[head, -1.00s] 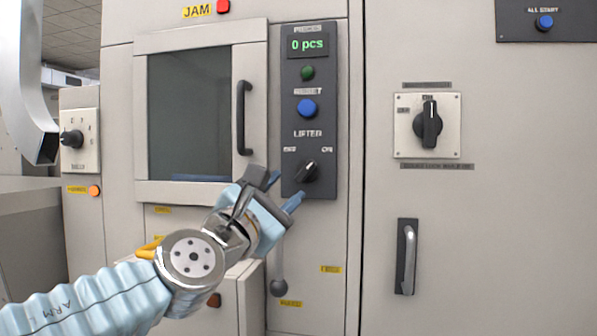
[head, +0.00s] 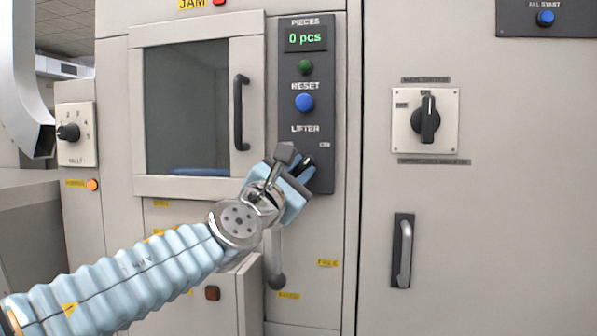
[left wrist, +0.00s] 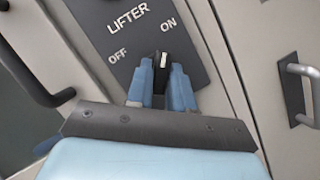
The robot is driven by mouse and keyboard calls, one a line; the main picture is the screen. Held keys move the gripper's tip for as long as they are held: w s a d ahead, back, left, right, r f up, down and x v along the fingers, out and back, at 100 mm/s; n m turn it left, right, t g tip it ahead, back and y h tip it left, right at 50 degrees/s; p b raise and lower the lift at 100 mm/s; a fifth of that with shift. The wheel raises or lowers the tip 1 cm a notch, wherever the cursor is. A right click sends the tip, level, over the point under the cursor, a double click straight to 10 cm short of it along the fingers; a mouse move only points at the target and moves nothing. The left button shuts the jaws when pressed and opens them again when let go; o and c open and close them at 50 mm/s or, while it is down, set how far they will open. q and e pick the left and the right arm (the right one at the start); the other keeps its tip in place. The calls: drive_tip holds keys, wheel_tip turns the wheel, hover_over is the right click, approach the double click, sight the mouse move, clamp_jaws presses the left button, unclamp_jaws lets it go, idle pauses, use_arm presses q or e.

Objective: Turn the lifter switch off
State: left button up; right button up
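The lifter switch is a black rotary knob (left wrist: 162,62) with a white pointer mark, low on the dark control panel (head: 292,65). OFF is printed to its left and ON to its upper right. In the head view the knob (head: 306,163) is partly hidden by my left gripper (head: 301,175), and its visible end leans up and right, toward ON. In the left wrist view the two blue fingers of my left gripper (left wrist: 161,85) lie on either side of the knob, close to it. I cannot tell whether they press on it. My right gripper is not in view.
A door handle (head: 241,112) stands left of the panel. Another rotary switch (head: 428,120) and a handle (head: 402,250) are on the cabinet at right.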

use_arm(q)
clamp_jaws()
drive_tip(key=shift+d+f+n+t+y+b, duration=0.1)
drive_tip(key=shift+n+t+y+b, duration=0.1)
drive_tip(key=shift+n+b, duration=0.3)
drive_tip(key=shift+f+n+t+y+b, duration=0.1)
drive_tip(key=shift+n+t+b, duration=0.15)
drive_tip(key=shift+n, duration=0.35)
drive_tip(key=shift+s+d+r+n+t+y+b, duration=0.15)
drive_tip(key=shift+n+y+b, duration=0.45)
drive_tip(key=shift+n+y, duration=1.95)
drive_tip(key=shift+w+d+n+t+y+b, duration=0.1)
drive_tip(key=shift+n+t+y+b, duration=0.4)
drive_tip(key=shift+n, duration=3.75)
drive_tip(key=shift+s+d+r+n+y+b, duration=0.15)
drive_tip(key=shift+n+y+b, duration=0.55)
drive_tip(key=shift+n+y, duration=2)
drive_tip(key=shift+w+f+n+h, duration=0.1)
drive_tip(key=shift+n+h, duration=0.55)
drive_tip(key=shift+n, duration=0.25)
drive_tip(key=o, duration=0.7)
unclamp_jaws()
drive_tip(key=shift+o, duration=0.2)
